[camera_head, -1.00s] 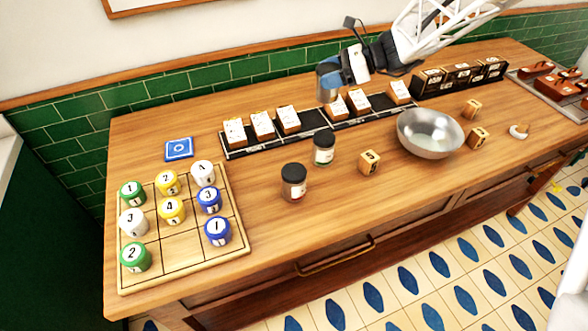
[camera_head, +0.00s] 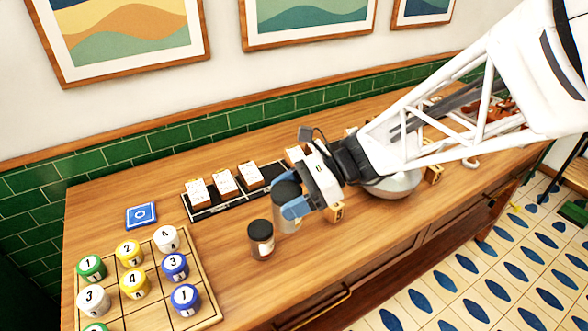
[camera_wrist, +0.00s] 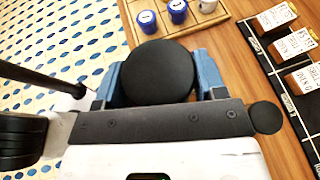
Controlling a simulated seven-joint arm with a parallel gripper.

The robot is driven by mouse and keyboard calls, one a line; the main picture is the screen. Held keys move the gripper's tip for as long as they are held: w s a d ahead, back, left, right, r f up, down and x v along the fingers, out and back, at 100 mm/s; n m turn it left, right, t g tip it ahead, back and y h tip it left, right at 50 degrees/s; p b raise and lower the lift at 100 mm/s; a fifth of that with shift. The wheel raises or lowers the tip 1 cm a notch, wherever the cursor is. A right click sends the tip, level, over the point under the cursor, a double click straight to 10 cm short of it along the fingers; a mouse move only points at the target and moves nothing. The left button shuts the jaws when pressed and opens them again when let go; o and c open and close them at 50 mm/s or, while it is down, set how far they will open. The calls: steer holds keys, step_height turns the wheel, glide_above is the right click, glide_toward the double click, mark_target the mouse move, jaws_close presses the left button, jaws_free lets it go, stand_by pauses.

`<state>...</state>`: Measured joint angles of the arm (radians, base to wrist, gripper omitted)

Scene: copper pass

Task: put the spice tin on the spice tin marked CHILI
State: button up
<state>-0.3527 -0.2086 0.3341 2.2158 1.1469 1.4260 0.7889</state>
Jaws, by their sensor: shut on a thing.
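My gripper (camera_head: 290,208) is shut on a spice tin (camera_head: 285,220) with a dark lid and a greyish body. In the wrist view the round black lid (camera_wrist: 158,72) fills the space between the blue fingers of my gripper (camera_wrist: 155,80). Another dark-lidded tin with a reddish label (camera_head: 261,241) stands upright on the counter, in front and to the left of the held one. I cannot read CHILI on any label. The green-labelled tin seen earlier does not show separately now. What is under the held tin, and whether it touches anything, I cannot tell.
A wooden board (camera_head: 208,311) with numbered coloured pieces is at the left. A blue card (camera_head: 141,215) lies behind it. A black rack (camera_head: 205,213) with white-topped blocks runs along the back. A metal bowl (camera_head: 393,188) and a wooden cube (camera_head: 335,212) are by my arm.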

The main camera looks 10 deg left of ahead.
steer(key=s+d+f+g, duration=0.1)
steer(key=s+d, duration=0.2)
steer(key=s, duration=0.6)
steer(key=shift+s+f+n, duration=0.2)
steer(key=shift+n, duration=0.2)
steer(key=shift+w+h, duration=0.1)
steer(key=shift+h, duration=0.2)
glide_above(261, 227)
steer(key=shift+f, duration=0.75)
steer(key=shift+f, duration=1.75)
steer(key=shift+f, duration=0.1)
steer(key=o, duration=1)
